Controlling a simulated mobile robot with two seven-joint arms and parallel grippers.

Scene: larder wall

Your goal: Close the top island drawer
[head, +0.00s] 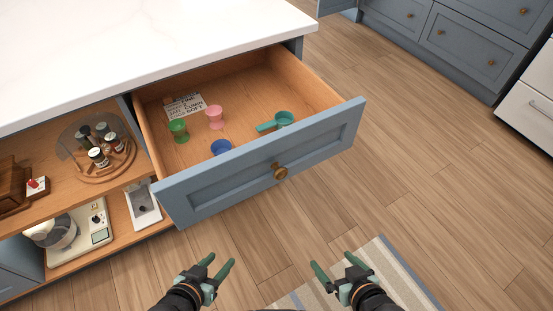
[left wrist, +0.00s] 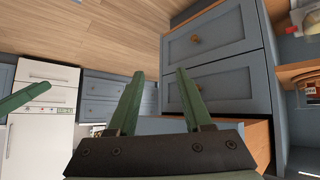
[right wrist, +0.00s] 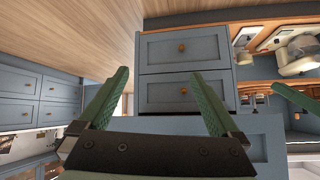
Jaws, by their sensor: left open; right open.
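The top island drawer (head: 230,181) stands pulled well out, its blue-grey front facing me with a round brass knob (head: 280,171). Inside it lie a green cup (head: 178,130), a pink cup (head: 215,117), a blue cup (head: 221,147), a teal scoop (head: 283,119) and a printed card (head: 184,106). My left gripper (head: 217,268) is open and empty, in front of and below the drawer front. My right gripper (head: 333,273) is open and empty, further right. Neither touches the drawer. Both wrist views show the island's lower drawer fronts, shut.
The white island top (head: 140,35) lies above the drawer. Open shelves at left hold a turntable with jars (head: 99,155), a scale (head: 88,228) and other items. A striped rug (head: 372,270) lies on the wooden floor. Blue cabinets (head: 470,40) stand at the back right; the floor between is clear.

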